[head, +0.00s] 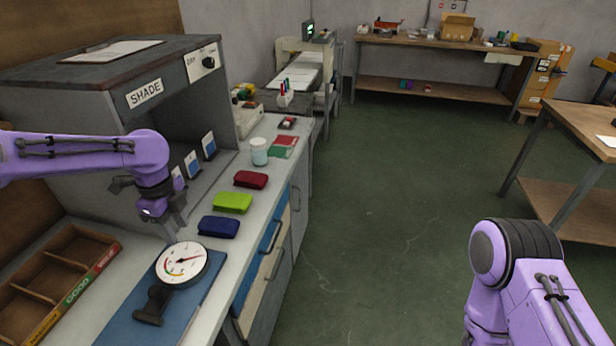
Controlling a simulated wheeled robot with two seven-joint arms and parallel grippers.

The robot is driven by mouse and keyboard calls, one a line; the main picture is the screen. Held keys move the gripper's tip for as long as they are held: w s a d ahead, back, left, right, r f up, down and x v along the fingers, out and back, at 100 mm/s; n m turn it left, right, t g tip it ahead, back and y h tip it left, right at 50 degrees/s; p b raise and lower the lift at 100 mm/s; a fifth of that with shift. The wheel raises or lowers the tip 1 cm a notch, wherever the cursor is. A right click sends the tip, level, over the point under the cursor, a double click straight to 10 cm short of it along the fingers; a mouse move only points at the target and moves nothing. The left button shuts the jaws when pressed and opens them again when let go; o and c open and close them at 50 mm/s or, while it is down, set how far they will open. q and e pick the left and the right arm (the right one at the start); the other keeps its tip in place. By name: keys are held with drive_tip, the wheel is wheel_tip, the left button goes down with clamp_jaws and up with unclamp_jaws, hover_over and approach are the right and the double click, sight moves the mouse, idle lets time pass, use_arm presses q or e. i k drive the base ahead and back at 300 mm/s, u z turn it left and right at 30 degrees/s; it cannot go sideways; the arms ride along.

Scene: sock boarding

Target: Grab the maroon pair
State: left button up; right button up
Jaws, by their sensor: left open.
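The maroon pair (251,180) is a small folded bundle on the grey bench top. It lies beyond a lime green pair (232,202) and a navy pair (219,227), in a row along the bench edge. My left gripper (176,222) is open and empty, pointing down over the bench. It is left of the navy pair and nearer to me than the maroon pair, apart from all of them. My right arm shows at the lower right, but its gripper is out of view.
A dial gauge (181,262) on a blue board stands in front of my left gripper. A wooden sorting tray (70,262) is at the lower left. The shade booth (146,92) rises behind the arm. A white jar (260,151) stands just beyond the maroon pair.

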sight(244, 178)
drive_tip(key=z, duration=0.2)
drive_tip(key=i, duration=1)
